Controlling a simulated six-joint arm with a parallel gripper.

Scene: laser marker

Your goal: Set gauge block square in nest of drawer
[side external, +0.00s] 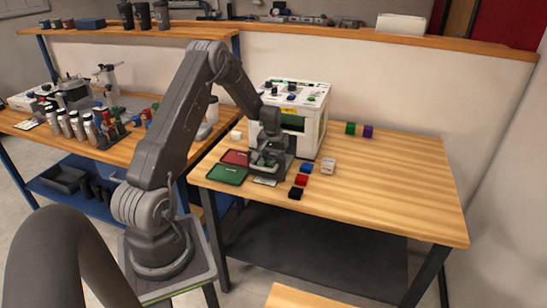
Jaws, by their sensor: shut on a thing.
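My gripper (265,165) is low over the left part of the wooden table, just in front of the white laser marker (311,141). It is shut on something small. The held thing is mostly hidden by the fingers, and I cannot tell whether it is the gauge block. The drawer and its nest cannot be made out behind and below my gripper. A small pale block (328,166) with dark marks stands on the table to the right of my gripper, apart from it.
A red tray (232,157) and a green tray (227,175) lie left of my gripper. Blue (306,168), red (301,180) and black (295,193) blocks stand to its right. Green (351,128) and purple (368,131) blocks stand farther back. The table's right side is clear.

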